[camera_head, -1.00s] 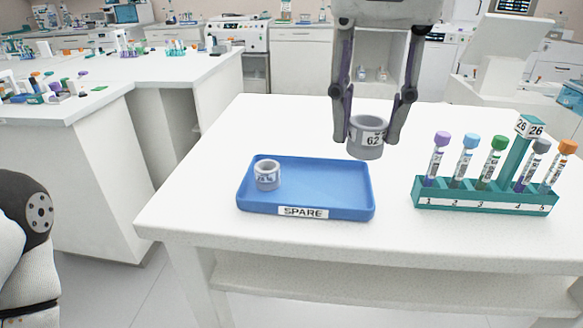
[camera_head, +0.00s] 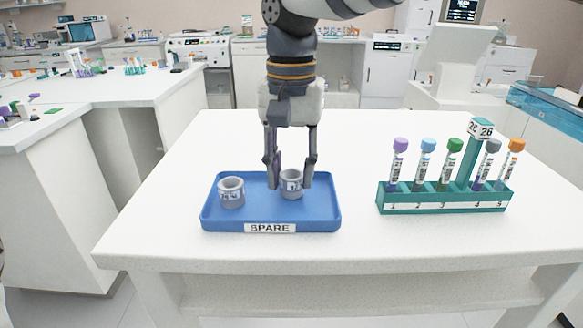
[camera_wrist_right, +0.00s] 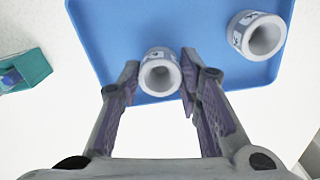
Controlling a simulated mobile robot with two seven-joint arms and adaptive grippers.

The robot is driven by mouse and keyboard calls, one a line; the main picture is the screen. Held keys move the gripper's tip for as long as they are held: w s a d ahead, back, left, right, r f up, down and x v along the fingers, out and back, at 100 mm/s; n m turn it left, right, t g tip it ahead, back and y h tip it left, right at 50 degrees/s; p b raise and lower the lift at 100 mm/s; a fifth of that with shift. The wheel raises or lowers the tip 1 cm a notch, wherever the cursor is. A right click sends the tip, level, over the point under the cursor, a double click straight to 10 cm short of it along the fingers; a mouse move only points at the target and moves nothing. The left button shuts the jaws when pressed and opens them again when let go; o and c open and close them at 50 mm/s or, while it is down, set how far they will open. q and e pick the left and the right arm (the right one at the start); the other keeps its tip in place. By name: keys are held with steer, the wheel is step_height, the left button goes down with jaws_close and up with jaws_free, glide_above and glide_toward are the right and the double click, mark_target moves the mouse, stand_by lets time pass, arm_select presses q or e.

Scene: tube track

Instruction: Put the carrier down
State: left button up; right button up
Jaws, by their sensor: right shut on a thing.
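My right gripper (camera_head: 291,188) is shut on a grey ring-shaped carrier (camera_head: 292,178), upright, at the right back part of the blue tray (camera_head: 270,219) labelled SPARE. The carrier is low over the tray floor; I cannot tell whether its base touches. Its label is too small to read surely. In the right wrist view the same carrier (camera_wrist_right: 160,55) sits between the two fingertips, over the tray's edge. A second grey carrier (camera_head: 231,194) stands in the tray's left part, apart from the held one; it also shows in the wrist view (camera_wrist_right: 260,35). My left gripper is out of view.
A teal rack (camera_head: 445,202) with several capped tubes and a sign reading 26 stands right of the tray. The white table (camera_head: 200,250) is clear around both. Another bench (camera_head: 90,110) stands at the left.

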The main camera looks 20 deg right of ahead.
steer(key=shift+f, duration=0.15)
steer(key=o, duration=0.9)
steer(key=shift+c, duration=0.2)
step_height(320, 180, up, 12)
steer(key=shift+b, duration=0.4)
